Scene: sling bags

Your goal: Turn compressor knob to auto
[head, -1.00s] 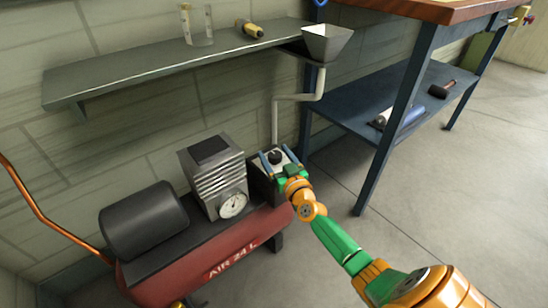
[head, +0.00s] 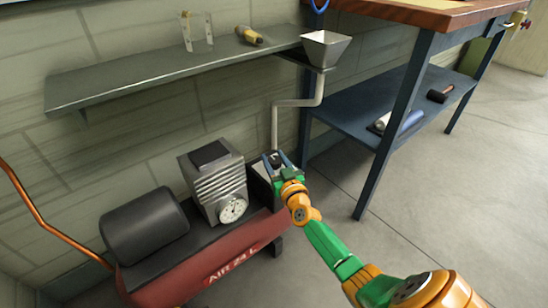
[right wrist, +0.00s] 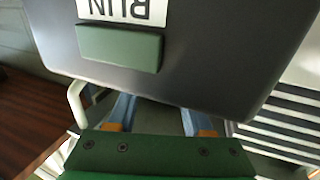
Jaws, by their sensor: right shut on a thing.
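The red compressor (head: 205,265) stands by the wall at the lower left. A small switch box (head: 259,186) sits at its right end, with a dark knob (head: 276,160) on top. My right gripper (head: 275,160) reaches the box from the right, and its blue fingers are shut on the knob, one on each side. In the right wrist view the box's dark face (right wrist: 210,55) fills the upper part, with a green block (right wrist: 120,47) and an upside-down RUN label (right wrist: 125,10). It hides the fingertips and knob there, so the knob's setting cannot be read. My left gripper is not in view.
A grey ribbed unit (head: 215,180) with a gauge (head: 232,209) stands left of the switch box. A pipe (head: 275,125) runs down behind it from a funnel (head: 326,47). A shelf (head: 170,75) juts out above. A blue-legged workbench (head: 385,120) stands to the right.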

